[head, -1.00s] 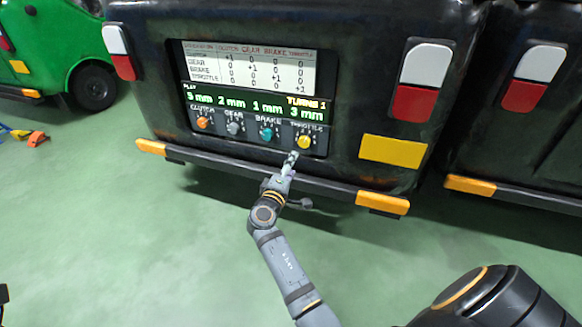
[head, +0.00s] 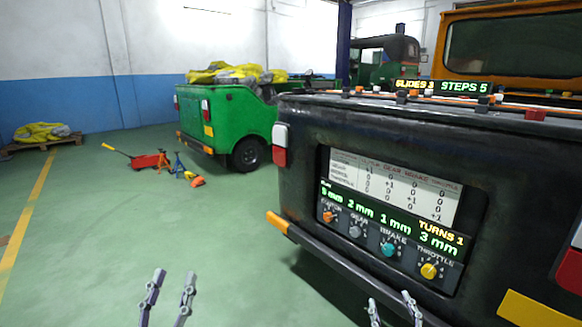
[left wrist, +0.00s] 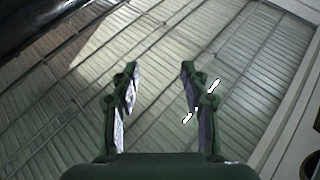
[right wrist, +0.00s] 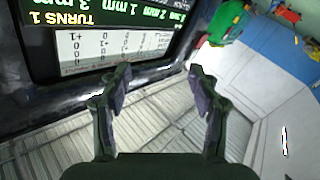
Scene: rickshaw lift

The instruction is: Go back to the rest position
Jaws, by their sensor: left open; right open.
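My left gripper (head: 172,288) is at the bottom of the head view, left of centre, pointing up with its two fingers apart and nothing between them. In the left wrist view its fingers (left wrist: 158,80) are open against the ceiling. My right gripper (head: 392,303) is at the bottom of the head view, in front of the black vehicle's bumper. In the right wrist view its fingers (right wrist: 157,82) are open and empty, with the panel beyond them to the left. Neither gripper is seen touching a knob.
The black rickshaw (head: 300,185) carries a panel with an orange knob (head: 328,216), grey knob (head: 354,231), teal knob (head: 388,249) and yellow knob (head: 429,270). A green truck (head: 222,118) stands behind. A red jack (head: 150,160) lies on the floor.

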